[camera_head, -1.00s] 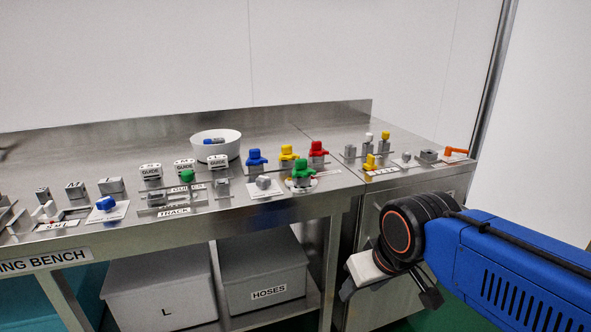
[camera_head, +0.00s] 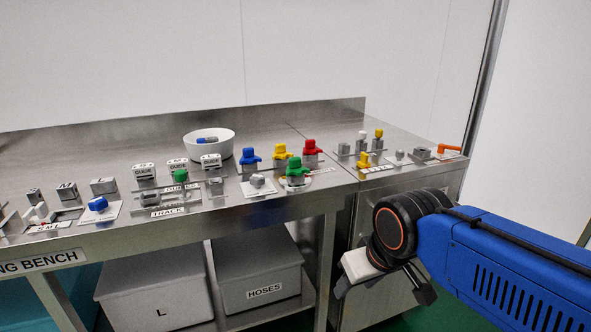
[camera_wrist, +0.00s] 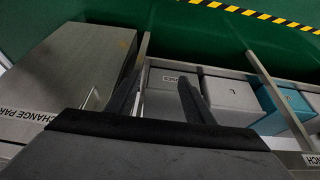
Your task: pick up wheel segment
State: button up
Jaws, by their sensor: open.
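No part on the bench can be told for sure as the wheel segment. Small grey, white and coloured parts stand on plates along the steel bench (camera_head: 90,148). A white bowl (camera_head: 222,146) at the back holds a small blue and grey piece (camera_head: 207,140). My gripper (camera_head: 383,284) hangs in front of the right cabinet, below the bench top and away from the parts. In the wrist view my gripper (camera_wrist: 158,88) has its two dark fingers apart, with nothing between them. That view looks down past the bench front.
Blue, yellow, green and red handled parts (camera_head: 296,168) stand near the bench's middle right. An orange handle (camera_head: 449,148) lies at the right end. Grey boxes, one labelled HOSES (camera_head: 262,285), fill the shelf below. The cabinet front (camera_head: 400,305) is close to my gripper.

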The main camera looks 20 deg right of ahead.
jog(key=o, duration=0.4)
jog(key=w+a+r+n+g, duration=0.1)
jog(key=w+r+n+g, duration=0.1)
jog(key=w+r+n, duration=1.05)
jog(key=w+a+r+n+g, duration=0.1)
jog(key=w+r+n+g, duration=0.35)
jog(key=w+r, duration=1.45)
jog(key=n+t, duration=0.1)
jog(key=t, duration=0.1)
send_over(296, 159)
notch_tip(296, 159, down, 9)
jog(key=shift+s+d, duration=0.1)
jog(key=shift+s, duration=0.05)
jog(key=shift+w+f, duration=0.2)
jog(key=shift+f, duration=2.65)
